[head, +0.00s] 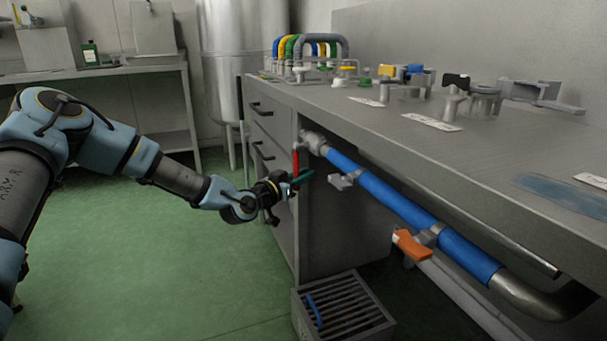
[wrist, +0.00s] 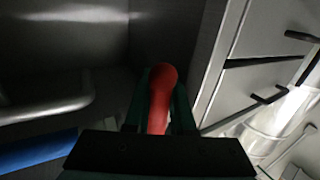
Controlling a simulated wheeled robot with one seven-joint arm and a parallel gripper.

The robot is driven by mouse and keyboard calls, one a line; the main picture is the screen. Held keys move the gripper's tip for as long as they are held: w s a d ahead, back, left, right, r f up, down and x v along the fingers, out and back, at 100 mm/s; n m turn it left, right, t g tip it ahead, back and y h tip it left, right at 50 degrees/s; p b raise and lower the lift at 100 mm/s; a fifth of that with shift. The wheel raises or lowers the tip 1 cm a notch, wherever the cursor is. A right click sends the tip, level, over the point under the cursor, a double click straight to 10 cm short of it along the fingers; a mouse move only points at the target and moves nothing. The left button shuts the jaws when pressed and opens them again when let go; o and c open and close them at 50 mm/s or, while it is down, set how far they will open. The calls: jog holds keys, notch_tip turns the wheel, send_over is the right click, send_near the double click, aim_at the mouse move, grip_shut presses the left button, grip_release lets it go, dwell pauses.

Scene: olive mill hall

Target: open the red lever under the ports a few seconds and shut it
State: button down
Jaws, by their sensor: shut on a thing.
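The red lever (head: 296,162) hangs below a metal valve (head: 313,141) at the far end of the blue pipe, under the bench. It points down, roughly upright. My gripper (head: 298,178) is at its lower part, with green fingers around it. In the wrist view the red lever (wrist: 160,92) sits between the two fingers, its rounded end showing. My gripper is shut on it. The ports above are not clearly seen behind the bench edge.
The blue pipe (head: 383,193) runs under the bench towards the near right, with an orange handle (head: 411,245) on it. A slatted drain box (head: 345,312) stands on the floor below. Drawers (head: 270,140) stand close behind my gripper. Green floor is clear at left.

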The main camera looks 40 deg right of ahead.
jog(key=s+a+r+n+g+y+p, duration=0.3)
jog(key=s+r+n+g+y+p, duration=0.2)
jog(key=s+n+p, duration=0.4)
jog(key=shift+a+r+n+g+y+p, duration=0.25)
jog(key=shift+r+n+g+y+p, duration=0.4)
jog(key=shift+p, duration=1.95)
jog(key=shift+f+n+t+h, duration=0.2)
jog(key=shift+n+t+h, duration=0.05)
jog(key=c, duration=0.8)
grip_release()
jog(key=shift+o, duration=0.2)
jog(key=shift+r, duration=0.1)
jog(key=shift+d, duration=0.1)
